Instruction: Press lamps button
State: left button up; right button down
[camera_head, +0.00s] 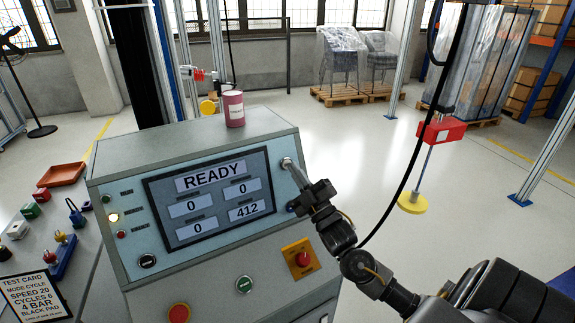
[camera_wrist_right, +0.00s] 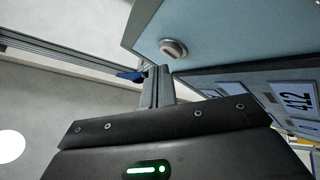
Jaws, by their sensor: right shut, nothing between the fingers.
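The grey control console (camera_head: 205,147) has a screen (camera_head: 212,197) reading READY, with 412 at its lower right. My right gripper (camera_head: 288,165) is shut and empty, its narrow fingers reaching the panel just right of the screen's upper corner. Contact is unclear. A dark round control (camera_head: 290,207) sits below the fingers. In the right wrist view, a silver round button (camera_wrist_right: 173,48) sits on the panel just beyond the fingertips (camera_wrist_right: 160,73). No label for the lamps button is readable. Indicators left of the screen include a lit yellowish one (camera_head: 113,217). My left gripper is out of view.
A pink can (camera_head: 233,108) stands on the console top. The front has a green button (camera_head: 244,285), a red button (camera_head: 179,312) and a red knob on a yellow plate (camera_head: 302,258). A cable-hung tool with a yellow disc (camera_head: 412,204) is at right.

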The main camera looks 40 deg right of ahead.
dwell(0.8)
jog(key=shift+w+f, duration=0.1)
jog(key=shift+w, duration=0.3)
jog(key=shift+w+f, duration=0.1)
jog(key=shift+w, duration=0.25)
dwell(0.5)
jog(key=shift+s, duration=0.15)
dwell(0.3)
jog(key=shift+s+r+p, duration=0.25)
jog(key=shift+s+p, duration=0.1)
jog(key=shift+s, duration=0.3)
jog(key=s, duration=0.1)
jog(key=s+p, duration=0.1)
jog(key=s, duration=0.1)
jog(key=s+r+p, duration=0.1)
jog(key=shift+s+a, duration=0.35)
jog(key=shift+s, duration=0.05)
